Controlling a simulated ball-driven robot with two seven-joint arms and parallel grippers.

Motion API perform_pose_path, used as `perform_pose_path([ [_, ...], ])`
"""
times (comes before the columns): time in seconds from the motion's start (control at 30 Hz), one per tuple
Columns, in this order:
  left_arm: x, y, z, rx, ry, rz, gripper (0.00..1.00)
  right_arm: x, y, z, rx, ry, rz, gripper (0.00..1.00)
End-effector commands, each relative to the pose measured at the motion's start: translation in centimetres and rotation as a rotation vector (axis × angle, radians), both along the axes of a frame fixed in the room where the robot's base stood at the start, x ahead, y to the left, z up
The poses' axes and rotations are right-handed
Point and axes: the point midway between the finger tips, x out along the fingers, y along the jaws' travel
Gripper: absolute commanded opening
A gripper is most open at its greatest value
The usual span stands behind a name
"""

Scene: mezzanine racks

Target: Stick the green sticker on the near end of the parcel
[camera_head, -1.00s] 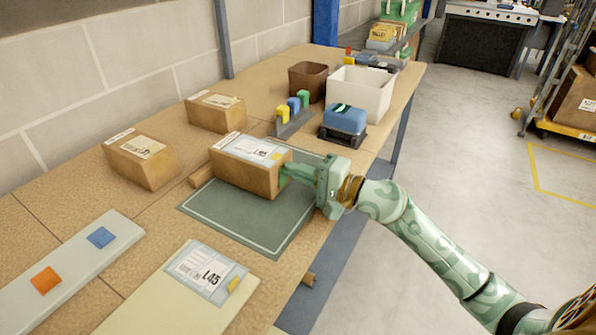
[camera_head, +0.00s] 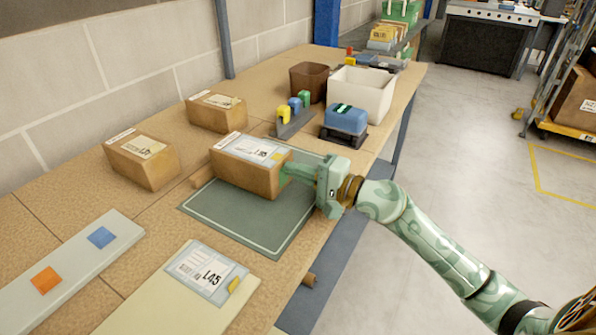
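The parcel (camera_head: 247,176) is a brown box with a white label and clear tape on top. It lies on the dark green mat (camera_head: 225,213). My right gripper (camera_head: 290,172) reaches in from the right, with its fingers close together at the parcel's right-hand end. The green sticker (camera_head: 284,178) shows as a small bright green patch at the fingertips, against that end; the fingers partly hide it. It looks pinched in the fingers, and I cannot tell whether it adheres to the cardboard. My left gripper is not in view.
A pale strip (camera_head: 70,270) holds an orange and a blue square. Two other boxes (camera_head: 150,165) (camera_head: 215,115) stand by the wall. A blue-topped device (camera_head: 345,120), a white bin (camera_head: 360,95) and a brown bin (camera_head: 308,80) stand behind. A label sheet (camera_head: 207,275) lies in front.

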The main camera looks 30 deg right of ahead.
Motion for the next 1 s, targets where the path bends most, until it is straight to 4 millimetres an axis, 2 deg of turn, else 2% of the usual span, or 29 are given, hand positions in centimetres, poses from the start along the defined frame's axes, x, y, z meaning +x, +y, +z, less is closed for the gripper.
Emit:
perform_pose_path([
  [0.33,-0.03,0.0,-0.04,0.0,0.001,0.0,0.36,0.03,0.03,0.03,0.001,-0.001,0.0,0.0],
  [0.37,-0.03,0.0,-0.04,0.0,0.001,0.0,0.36,0.03,0.03,0.03,0.001,-0.001,0.0,0.05],
  [0.43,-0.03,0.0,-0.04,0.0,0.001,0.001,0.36,0.03,0.03,0.03,0.001,-0.001,0.0,0.24],
  [0.47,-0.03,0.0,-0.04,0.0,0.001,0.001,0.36,0.03,0.03,0.03,0.001,-0.001,0.0,0.27],
  [0.63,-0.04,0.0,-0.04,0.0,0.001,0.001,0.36,0.03,0.03,0.03,0.001,-0.001,0.0,0.27],
  [0.67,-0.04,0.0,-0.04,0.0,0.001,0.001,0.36,0.02,0.02,0.02,0.001,-0.001,0.0,0.3],
  [0.7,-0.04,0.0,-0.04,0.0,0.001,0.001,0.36,0.02,0.02,0.02,0.001,-0.001,0.0,0.41],
  [1.0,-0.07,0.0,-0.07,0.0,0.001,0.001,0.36,-0.06,-0.04,-0.03,0.0,0.0,0.0,0.42],
])
